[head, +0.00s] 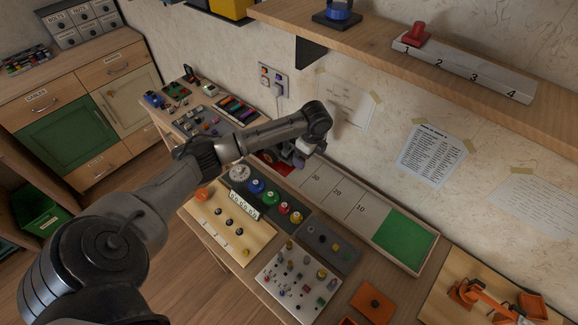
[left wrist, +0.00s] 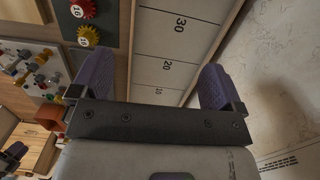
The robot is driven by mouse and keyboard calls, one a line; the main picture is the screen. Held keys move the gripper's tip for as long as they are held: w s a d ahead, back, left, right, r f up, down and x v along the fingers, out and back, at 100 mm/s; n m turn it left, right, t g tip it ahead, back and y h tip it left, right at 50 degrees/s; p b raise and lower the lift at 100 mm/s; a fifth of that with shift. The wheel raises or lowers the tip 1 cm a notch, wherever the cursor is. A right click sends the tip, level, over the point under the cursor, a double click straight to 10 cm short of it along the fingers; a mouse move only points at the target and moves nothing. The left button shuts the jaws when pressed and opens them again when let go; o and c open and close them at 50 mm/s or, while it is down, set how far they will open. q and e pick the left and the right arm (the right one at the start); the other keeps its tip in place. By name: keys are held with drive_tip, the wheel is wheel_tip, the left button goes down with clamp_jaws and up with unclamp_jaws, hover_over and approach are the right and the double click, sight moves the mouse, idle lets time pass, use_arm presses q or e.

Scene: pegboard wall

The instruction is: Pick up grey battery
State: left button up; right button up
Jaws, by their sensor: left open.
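My left gripper (head: 291,155) is at the end of the arm that comes in from the left in the head view. It hangs over the back of the bench, near the left end of a long tray (head: 355,177) marked with numbers. In the left wrist view its two purple-grey fingers (left wrist: 150,55) stand wide apart with nothing between them. I cannot make out a grey battery for certain in either view; the wrist and gripper hide part of the bench.
A board with coloured gears (head: 268,192), a white peg plate (head: 290,296) and a grey panel (head: 330,243) cover the bench in front. The green tray section (head: 403,239) is empty. A shelf (head: 470,65) juts from the wall above.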

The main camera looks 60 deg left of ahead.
use_arm(q)
wheel_tip(320, 180, up, 3)
drive_tip(key=b, duration=0.6)
hover_over(288, 145)
drive_tip(key=shift+h, duration=0.5)
wheel_tip(288, 145, down, 8)
drive_tip(key=shift+w+r+b, duration=0.15)
drive_tip(key=shift+b, duration=0.85)
drive_tip(key=shift+f+b, duration=1)
drive_tip(key=shift+f, duration=1.6)
use_arm(e)
wheel_tip(288, 145, down, 12)
drive_tip(key=shift+s+a, duration=0.15)
drive_tip(key=shift+a, duration=0.1)
use_arm(q)
drive_tip(key=shift+c, duration=0.3)
use_arm(e)
drive_tip(key=shift+f, duration=0.1)
use_arm(q)
drive_tip(key=shift+c, duration=0.8)
drive_tip(key=c, duration=0.8)
drive_tip(key=shift+c, duration=0.2)
